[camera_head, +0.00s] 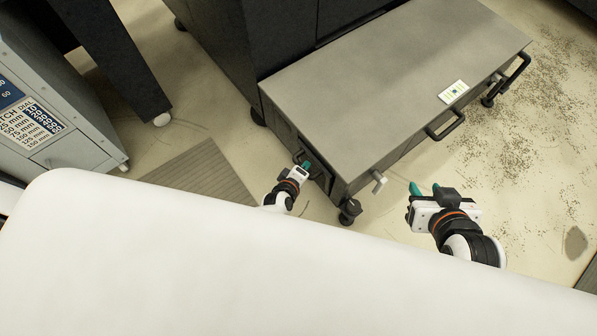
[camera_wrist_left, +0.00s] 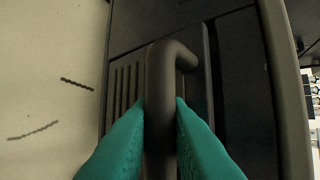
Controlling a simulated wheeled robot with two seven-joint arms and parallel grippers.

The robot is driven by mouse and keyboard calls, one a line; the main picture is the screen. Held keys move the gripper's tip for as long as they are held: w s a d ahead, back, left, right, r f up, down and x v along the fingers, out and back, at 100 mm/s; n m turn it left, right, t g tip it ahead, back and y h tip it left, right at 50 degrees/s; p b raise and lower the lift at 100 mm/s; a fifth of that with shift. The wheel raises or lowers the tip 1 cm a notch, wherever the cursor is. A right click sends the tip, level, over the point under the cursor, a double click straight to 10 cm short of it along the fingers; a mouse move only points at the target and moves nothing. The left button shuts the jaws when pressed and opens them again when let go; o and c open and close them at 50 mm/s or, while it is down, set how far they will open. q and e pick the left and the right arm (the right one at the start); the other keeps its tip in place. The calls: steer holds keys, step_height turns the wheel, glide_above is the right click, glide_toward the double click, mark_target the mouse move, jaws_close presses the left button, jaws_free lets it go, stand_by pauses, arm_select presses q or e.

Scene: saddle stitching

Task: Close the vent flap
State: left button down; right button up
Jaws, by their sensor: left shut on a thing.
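The vent flap (camera_wrist_left: 124,88) is a dark slatted panel on the end face of the grey cabinet (camera_head: 390,80). Its dark bent handle (camera_wrist_left: 160,85) stands between the teal fingers of my left gripper (camera_head: 305,166). That gripper, also in the left wrist view (camera_wrist_left: 160,125), is shut on the handle. In the head view the flap is mostly hidden behind the gripper and the cabinet's top edge. I cannot tell how far the flap stands open. My right gripper (camera_head: 424,188) is open and empty, apart from the cabinet, to the right of its front corner.
A small light lever (camera_head: 379,181) sticks out at the cabinet's near corner, above a black caster (camera_head: 350,211). Black handles (camera_head: 446,126) line the long side. A white surface (camera_head: 200,260) fills the foreground. Bare floor lies right of the cabinet, with scattered specks.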

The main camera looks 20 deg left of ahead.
arm_select(q)
steer(key=shift+w+d+r, duration=0.25)
steer(key=shift+w+d, duration=0.15)
steer(key=shift+w, duration=0.1)
arm_select(e)
steer(key=shift+s+d+f+g, duration=0.25)
steer(key=shift+g, duration=0.05)
arm_select(q)
steer(key=shift+w+r, duration=0.1)
steer(key=c, duration=1.4)
jaws_free()
steer(key=shift+o, duration=0.2)
